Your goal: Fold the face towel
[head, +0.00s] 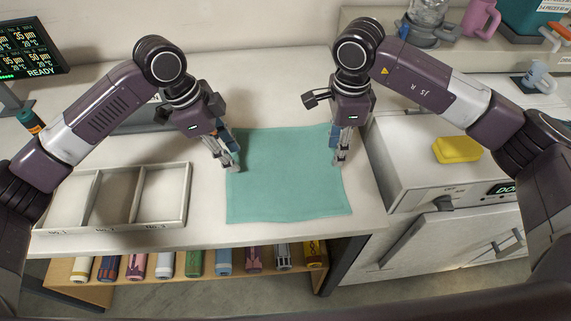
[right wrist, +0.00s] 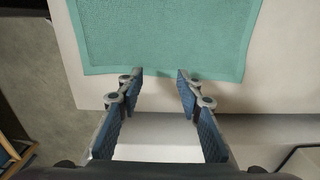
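The face towel (head: 287,185) is a teal cloth lying flat and spread out on the light counter. Its edge also shows in the right wrist view (right wrist: 165,35). My left gripper (head: 236,160) is over the towel's left edge, fingers pointing down, and looks open with nothing in it. My right gripper (head: 338,160) is above the towel's right edge. In the right wrist view it (right wrist: 157,76) is open and empty, with its fingertips by the towel's edge. I cannot tell whether either gripper touches the cloth.
A white divided tray (head: 188,205) stands left of the towel. A white appliance (head: 400,150) with a yellow sponge (head: 457,149) on top stands to the right. Several rolled items (head: 194,263) lie on a shelf below the counter's front edge. A display (head: 28,48) stands at back left.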

